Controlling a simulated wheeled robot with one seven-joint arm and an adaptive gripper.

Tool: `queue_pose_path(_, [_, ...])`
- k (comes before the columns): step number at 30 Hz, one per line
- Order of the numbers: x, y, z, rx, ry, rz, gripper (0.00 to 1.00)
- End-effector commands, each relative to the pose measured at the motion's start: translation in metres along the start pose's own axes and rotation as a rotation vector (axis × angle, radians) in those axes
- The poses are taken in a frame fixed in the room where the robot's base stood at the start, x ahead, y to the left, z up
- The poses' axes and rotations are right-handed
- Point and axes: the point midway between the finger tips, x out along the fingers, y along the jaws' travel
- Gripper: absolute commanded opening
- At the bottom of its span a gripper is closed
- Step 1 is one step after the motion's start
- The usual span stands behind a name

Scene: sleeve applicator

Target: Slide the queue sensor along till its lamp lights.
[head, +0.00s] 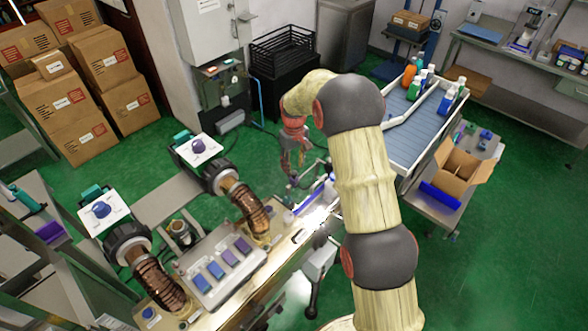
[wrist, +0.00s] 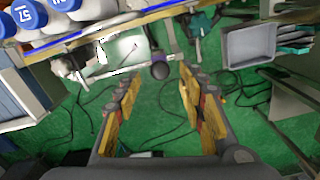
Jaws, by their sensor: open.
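My gripper (head: 292,168) hangs pointing down beside the machine's rail in the head view. In the wrist view its two yellow-padded fingers (wrist: 160,84) are spread wide with nothing between the pads. A dark purple round knob (wrist: 160,70) on a short stem shows just beyond the fingertips, near the middle of the gap and apart from both fingers. It appears to hang at the rail (wrist: 115,30); I cannot tell for sure that it is the queue sensor's handle. No lit lamp can be made out. In the head view my arm hides part of the rail.
White bottles with blue caps (wrist: 88,8) stand along the rail at the upper left of the wrist view. A grey bin (wrist: 250,44) is at the upper right, over green floor with loose cables. In the head view a conveyor table (head: 408,127) with bottles stands behind my arm.

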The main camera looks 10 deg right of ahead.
Motion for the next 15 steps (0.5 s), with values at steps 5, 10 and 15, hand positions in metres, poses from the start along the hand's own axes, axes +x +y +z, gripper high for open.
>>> queue_pose_path(5, [0.020,0.000,0.000,0.000,0.000,0.000,0.40])
queue_pose_path(10, [0.027,0.000,0.000,0.000,0.001,0.000,0.40])
queue_pose_path(15, [0.027,0.000,0.000,0.000,0.002,0.000,0.40])
